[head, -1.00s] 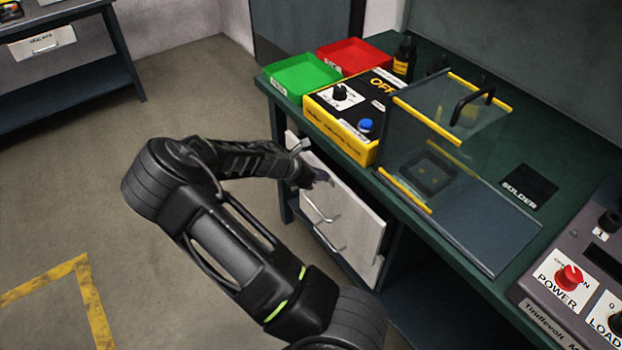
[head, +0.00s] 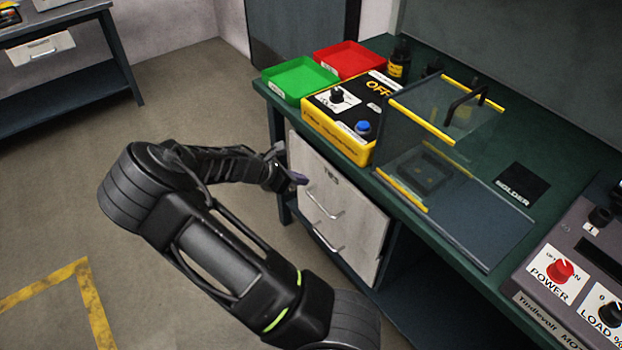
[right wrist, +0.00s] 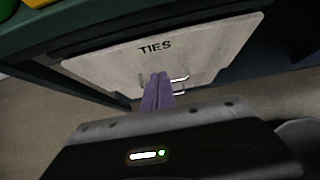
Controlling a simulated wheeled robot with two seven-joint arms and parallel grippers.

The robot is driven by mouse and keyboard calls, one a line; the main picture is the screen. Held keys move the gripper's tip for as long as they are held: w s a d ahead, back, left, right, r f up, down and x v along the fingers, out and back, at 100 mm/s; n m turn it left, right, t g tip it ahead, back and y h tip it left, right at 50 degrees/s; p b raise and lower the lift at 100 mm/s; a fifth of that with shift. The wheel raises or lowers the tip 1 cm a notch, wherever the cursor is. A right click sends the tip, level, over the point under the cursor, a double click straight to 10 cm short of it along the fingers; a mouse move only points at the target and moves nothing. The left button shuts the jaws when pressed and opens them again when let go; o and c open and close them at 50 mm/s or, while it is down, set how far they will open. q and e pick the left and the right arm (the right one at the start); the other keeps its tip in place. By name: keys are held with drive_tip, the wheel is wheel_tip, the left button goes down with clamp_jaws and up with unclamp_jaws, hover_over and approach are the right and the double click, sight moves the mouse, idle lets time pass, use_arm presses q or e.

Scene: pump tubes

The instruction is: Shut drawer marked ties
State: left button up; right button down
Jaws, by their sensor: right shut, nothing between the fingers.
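The drawer marked TIES (head: 345,193) is the upper of two pale drawer fronts under the green workbench. In the head view its front lies about flush with the drawer front below it. The right wrist view shows the TIES front (right wrist: 205,58) with its label and a metal handle. My right gripper (head: 298,179) is shut and empty, just off the left part of that front. Its purple fingers (right wrist: 157,92) point at the front in the wrist view; I cannot tell whether they touch it. My left gripper is not in view.
A lower drawer (head: 340,245) with its own handle sits beneath. On the bench (head: 478,150) stand green (head: 300,77) and red (head: 350,58) trays, a yellow control box (head: 335,130), a clear guarded fixture and a grey power unit (head: 560,270). Floor at left is open.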

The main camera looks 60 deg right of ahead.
drive_tip(key=v, duration=0.5)
drive_tip(key=shift+a+r, duration=0.15)
drive_tip(key=s+a+f+n+g+y+b, duration=0.1)
drive_tip(key=s+a+f+b, duration=0.25)
drive_tip(key=s+f, duration=0.2)
drive_tip(key=s+a+f+n+g+b, duration=0.1)
drive_tip(key=s+a+f+b, duration=0.25)
drive_tip(key=f, duration=0.25)
drive_tip(key=s+r+m+h+b, duration=0.1)
drive_tip(key=s+r+m+h, duration=0.1)
drive_tip(key=s+r+h, duration=0.3)
drive_tip(key=shift+s+d+r+h+b, duration=0.2)
drive_tip(key=shift+s+r+h+b, duration=0.15)
drive_tip(key=shift+h, duration=0.15)
